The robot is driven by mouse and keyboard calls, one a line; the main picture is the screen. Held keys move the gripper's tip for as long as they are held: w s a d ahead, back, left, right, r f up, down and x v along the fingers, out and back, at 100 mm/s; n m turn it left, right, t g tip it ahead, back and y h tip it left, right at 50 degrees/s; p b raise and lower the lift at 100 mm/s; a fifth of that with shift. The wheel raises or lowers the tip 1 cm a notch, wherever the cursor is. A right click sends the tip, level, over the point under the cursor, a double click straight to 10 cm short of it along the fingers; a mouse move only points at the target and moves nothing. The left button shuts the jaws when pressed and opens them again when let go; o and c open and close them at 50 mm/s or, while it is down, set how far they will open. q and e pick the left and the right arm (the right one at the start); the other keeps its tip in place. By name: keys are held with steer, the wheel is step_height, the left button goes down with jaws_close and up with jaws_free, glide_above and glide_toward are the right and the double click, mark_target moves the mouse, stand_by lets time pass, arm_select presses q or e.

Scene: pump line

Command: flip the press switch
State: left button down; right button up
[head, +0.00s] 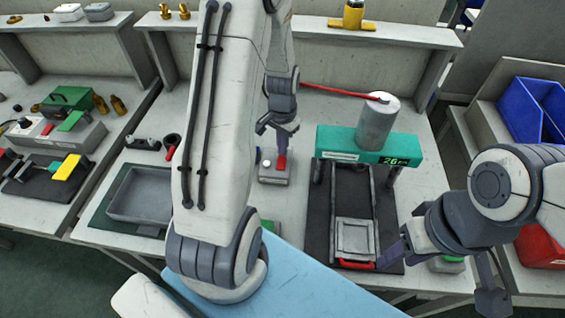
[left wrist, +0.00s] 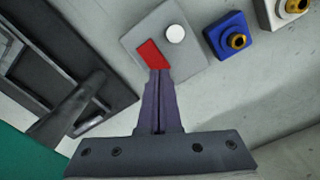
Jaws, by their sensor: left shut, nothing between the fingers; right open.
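The press switch is a red rocker (head: 281,162) on a small grey box (head: 274,178) with a white button, left of the press. The rocker also shows in the left wrist view (left wrist: 152,54). My left gripper (head: 280,151) is shut and empty, pointing down at the switch. In the left wrist view its fingertips (left wrist: 160,73) are right at the rocker's near edge; whether they touch it I cannot tell. The press has a green crossbeam (head: 338,140) with a lit display and a grey cylinder (head: 377,124) on top. My right gripper (head: 440,272) is open at the right front.
A grey tray (head: 142,194) stands on the table left of my left arm. A metal plate (head: 356,238) lies at the press's front. A blue bin (head: 533,110) stands at far right.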

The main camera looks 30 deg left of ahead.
mark_target(283, 158)
arm_select(q)
steer(key=shift+f+b, duration=0.65)
steer(key=shift+f, duration=0.3)
stand_by(0.7)
step_height(283, 158, up, 7)
steer(key=p, duration=0.6)
steer(key=shift+r, duration=0.1)
stand_by(0.3)
